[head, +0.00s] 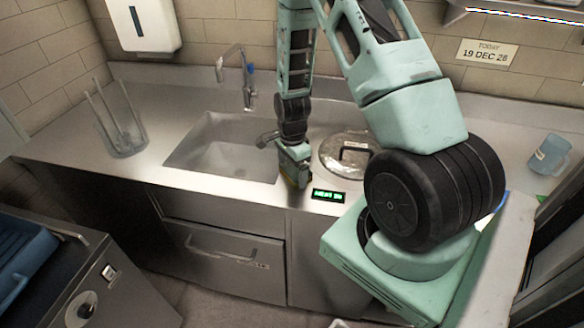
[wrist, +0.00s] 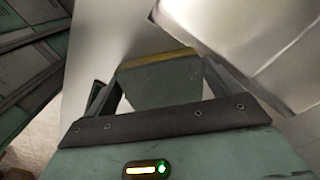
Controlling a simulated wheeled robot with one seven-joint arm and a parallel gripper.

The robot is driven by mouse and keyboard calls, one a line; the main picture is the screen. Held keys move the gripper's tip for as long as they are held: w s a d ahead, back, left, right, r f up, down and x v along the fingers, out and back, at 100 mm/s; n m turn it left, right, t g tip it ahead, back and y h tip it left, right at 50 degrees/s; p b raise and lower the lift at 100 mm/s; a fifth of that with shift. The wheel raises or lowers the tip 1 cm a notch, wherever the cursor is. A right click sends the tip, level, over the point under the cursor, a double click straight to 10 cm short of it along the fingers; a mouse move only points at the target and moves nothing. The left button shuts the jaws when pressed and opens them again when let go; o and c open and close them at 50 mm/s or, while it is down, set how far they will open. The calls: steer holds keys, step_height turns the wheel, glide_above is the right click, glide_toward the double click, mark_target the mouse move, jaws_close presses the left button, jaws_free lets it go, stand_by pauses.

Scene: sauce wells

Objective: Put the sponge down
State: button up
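The sponge (wrist: 158,82) shows in the wrist view as a grey-green block with a yellow edge, between the two fingers of my gripper (wrist: 158,88). The fingers reach its two sides, and the gripper looks shut on it. In the head view my gripper (head: 293,172) points down at the steel counter (head: 130,162), just right of the sink's front corner. Only a small yellow bit of the sponge (head: 291,182) shows there, low at the fingertips. I cannot tell whether its underside touches the counter.
The sink basin (head: 222,150) lies left of my gripper, with a tap (head: 240,78) behind. A round lid with a handle (head: 342,152) and a small green-lit display (head: 328,195) are to the right. A clear container (head: 121,132) stands far left, a blue jug (head: 549,154) far right.

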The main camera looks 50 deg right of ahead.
mark_target(292, 170)
steer(key=shift+o, duration=0.4)
steer(key=shift+r, duration=0.1)
steer(key=shift+r, duration=0.2)
step_height(292, 170, up, 12)
steer(key=b, duration=0.2)
steer(key=s+a+r+n+y, duration=0.1)
steer(key=s+a+r+n, duration=0.15)
steer(key=a+n, duration=0.55)
steer(key=s+a+r+n, duration=0.1)
steer(key=a+r+n, duration=0.25)
steer(key=a, duration=0.95)
steer(key=s+a+r+n, duration=0.3)
steer(key=s+a+n, duration=0.9)
steer(key=s+n, duration=0.3)
steer(key=shift+s+n, duration=0.25)
steer(key=shift+n, duration=0.8)
